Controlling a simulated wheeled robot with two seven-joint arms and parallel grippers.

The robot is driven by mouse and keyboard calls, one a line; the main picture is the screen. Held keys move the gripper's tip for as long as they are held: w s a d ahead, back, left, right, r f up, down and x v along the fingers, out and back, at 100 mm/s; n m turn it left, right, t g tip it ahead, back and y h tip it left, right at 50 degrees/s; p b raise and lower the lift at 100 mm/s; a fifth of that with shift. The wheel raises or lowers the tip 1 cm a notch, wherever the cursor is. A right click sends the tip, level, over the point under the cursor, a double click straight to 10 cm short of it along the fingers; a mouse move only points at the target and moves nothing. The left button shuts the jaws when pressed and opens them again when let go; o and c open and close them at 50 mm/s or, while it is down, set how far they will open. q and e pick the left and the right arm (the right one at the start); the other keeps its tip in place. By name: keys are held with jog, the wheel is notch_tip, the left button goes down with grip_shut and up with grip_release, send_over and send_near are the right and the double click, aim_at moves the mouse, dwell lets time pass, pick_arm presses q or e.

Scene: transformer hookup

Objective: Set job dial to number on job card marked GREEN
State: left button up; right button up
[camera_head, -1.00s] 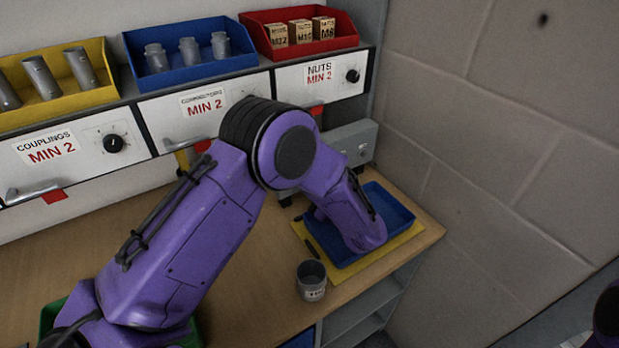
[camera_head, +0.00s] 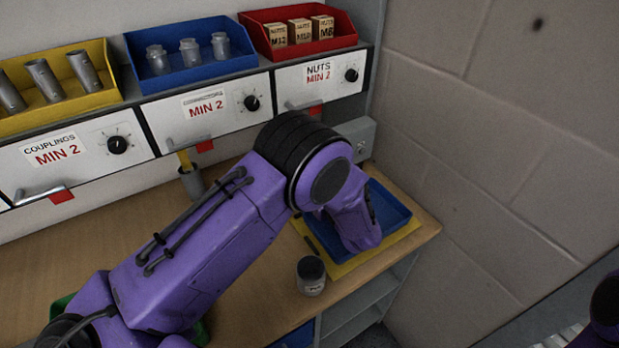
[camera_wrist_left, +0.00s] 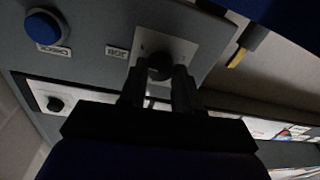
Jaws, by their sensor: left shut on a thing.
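In the left wrist view the job dial (camera_wrist_left: 159,66) is a black knob on a pale plate, beside a label that seems to read JOB. My left gripper (camera_wrist_left: 160,80) has a finger at each side of the knob and is shut on it. The dial's pointer and the numbers around it are too dark and small to read. In the head view my purple left arm hides the gripper and dial, and the grey box (camera_head: 362,135) shows only partly behind it. I see no job card marked GREEN. My right gripper is out of view.
A blue button (camera_wrist_left: 47,27) with a CHECK label sits beside the dial. A blue tray (camera_head: 398,208) lies on a yellow mat (camera_head: 402,236). A grey jar (camera_head: 311,276) stands before it. Drawers with other dials (camera_head: 117,145) line the back under coloured bins.

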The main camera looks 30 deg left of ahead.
pick_arm(q)
jog(key=shift+s+f+m, duration=0.1)
jog(key=shift+f+m, duration=0.05)
jog(key=shift+m, duration=0.15)
dwell(0.4)
jog(key=o, duration=1.1)
jog(key=shift+c, duration=0.2)
